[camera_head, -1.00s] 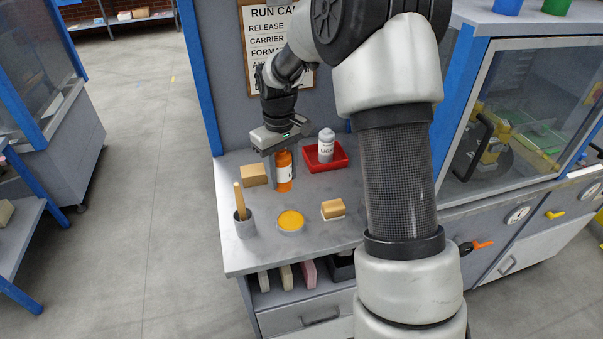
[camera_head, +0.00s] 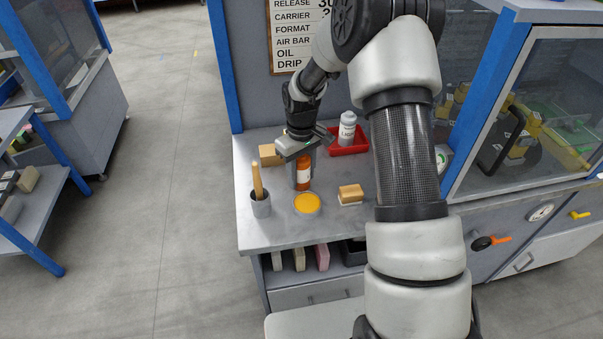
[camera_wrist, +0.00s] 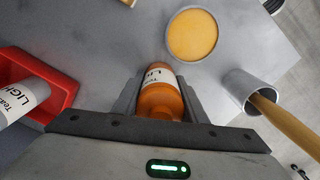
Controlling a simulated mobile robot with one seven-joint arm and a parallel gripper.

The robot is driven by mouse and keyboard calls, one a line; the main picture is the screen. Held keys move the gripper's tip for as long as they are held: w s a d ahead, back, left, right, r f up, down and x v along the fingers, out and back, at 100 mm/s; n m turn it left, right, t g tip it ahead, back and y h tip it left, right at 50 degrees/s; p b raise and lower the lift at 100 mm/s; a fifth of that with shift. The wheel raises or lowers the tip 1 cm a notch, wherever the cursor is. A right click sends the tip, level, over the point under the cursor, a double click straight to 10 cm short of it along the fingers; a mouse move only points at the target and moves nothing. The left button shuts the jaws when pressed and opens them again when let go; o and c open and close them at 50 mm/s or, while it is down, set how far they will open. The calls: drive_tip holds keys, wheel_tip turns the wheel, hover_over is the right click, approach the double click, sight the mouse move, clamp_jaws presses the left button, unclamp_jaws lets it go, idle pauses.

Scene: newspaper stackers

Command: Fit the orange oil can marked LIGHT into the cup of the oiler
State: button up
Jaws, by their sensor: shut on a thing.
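The orange oil can (camera_head: 304,182) is between the fingers of my gripper (camera_head: 302,174), which is shut on it above the bench, behind the round yellow pad. In the wrist view the can (camera_wrist: 160,101) is held upper end towards the camera, with a white label showing the start "LI". I cannot tell whether its base touches the bench. A grey can with a white label marked LIGHT (camera_head: 347,130) is in a red tray; it also shows in the wrist view (camera_wrist: 24,100). I cannot make out the oiler or its cup.
On the bench (camera_head: 276,230) are the red tray (camera_head: 346,151), a tan block (camera_head: 268,152), the yellow pad (camera_head: 307,203), a grey pot (camera_head: 261,208) with a wooden stick and a wood-topped block (camera_head: 351,193). A glazed cabinet (camera_head: 545,110) stands at right.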

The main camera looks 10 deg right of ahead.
drive_tip(key=o, duration=0.9)
drive_tip(key=shift+f, duration=0.15)
drive_tip(key=o, duration=0.5)
drive_tip(key=shift+c, duration=0.2)
